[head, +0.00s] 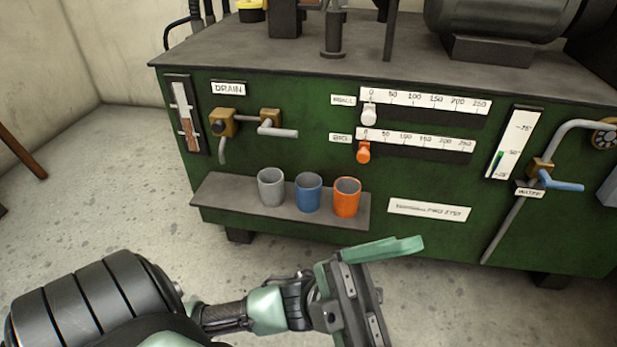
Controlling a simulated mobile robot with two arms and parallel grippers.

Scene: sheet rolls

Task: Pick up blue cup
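The blue cup (308,193) stands upright on the grey shelf (235,202) on the front of the green machine. It is the middle one of three cups, between a grey cup (271,187) and an orange cup (346,197). My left gripper (382,272) is in front of and below the shelf, to the right of the blue cup and apart from it. One green finger shows at the upper end of its rail; the other is below the picture edge. It looks open, with nothing visible in it. My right gripper is not in view.
The green machine (300,120) carries drain taps (245,123), slider scales (425,103) and, at the right, a water valve with a blue handle (560,184). The left end of the shelf is bare. Concrete floor (110,190) is open to the left.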

